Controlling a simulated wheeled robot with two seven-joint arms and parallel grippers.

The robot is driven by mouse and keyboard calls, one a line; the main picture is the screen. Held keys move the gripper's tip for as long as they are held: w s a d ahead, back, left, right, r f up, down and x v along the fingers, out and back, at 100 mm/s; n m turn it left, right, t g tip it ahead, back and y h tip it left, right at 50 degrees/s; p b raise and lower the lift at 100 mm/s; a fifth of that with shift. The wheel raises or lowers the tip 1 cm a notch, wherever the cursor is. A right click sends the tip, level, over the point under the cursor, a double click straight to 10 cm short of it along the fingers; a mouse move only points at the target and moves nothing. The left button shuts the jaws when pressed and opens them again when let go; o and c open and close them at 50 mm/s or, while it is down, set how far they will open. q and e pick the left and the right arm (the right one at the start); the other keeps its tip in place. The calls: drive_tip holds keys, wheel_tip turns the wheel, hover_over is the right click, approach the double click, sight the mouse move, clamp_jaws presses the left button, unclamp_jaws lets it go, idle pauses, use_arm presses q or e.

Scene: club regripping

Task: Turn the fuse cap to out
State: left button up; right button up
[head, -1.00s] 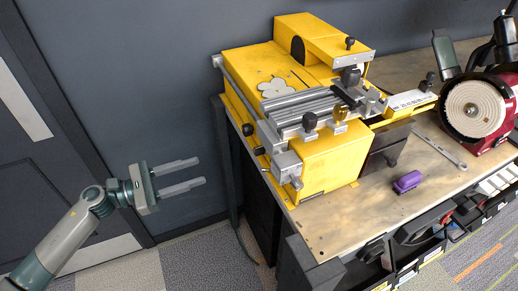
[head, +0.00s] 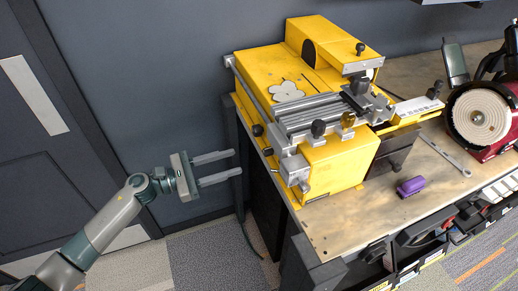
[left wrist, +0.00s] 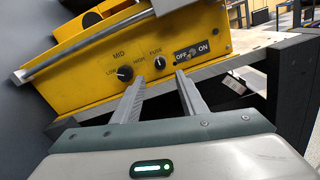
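The fuse cap (left wrist: 160,62) is a small dark round cap below the FUSE label on the yellow machine's side panel in the left wrist view. In the head view it is a small dark spot (head: 267,151) on the machine's left side. My left gripper (head: 237,162) is open and empty, its two fingers pointing at that side with a gap before it. In the left wrist view my left gripper (left wrist: 160,76) has the cap showing between its fingertips, apart from both. The cap's marking is too small to read. My right gripper is not in view.
A larger black dial (left wrist: 125,73) sits left of the cap, and an OFF/ON switch (left wrist: 192,52) sits right of it. The yellow machine (head: 335,165) stands on a wooden workbench (head: 330,225). A purple block (head: 410,187) and a bench grinder (head: 480,115) are farther right.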

sight(264, 153)
use_arm(q)
drive_tip(key=p+x, duration=0.3)
drive_tip(key=x, duration=0.5)
drive_tip(key=shift+w+d+r, duration=0.1)
drive_tip(key=shift+d+r, duration=0.05)
drive_tip(key=shift+d, duration=0.05)
drive_tip(key=shift+w+d+p, duration=0.25)
drive_tip(key=shift+d+p, duration=0.05)
drive_tip(key=shift+d, duration=0.3)
clamp_jaws()
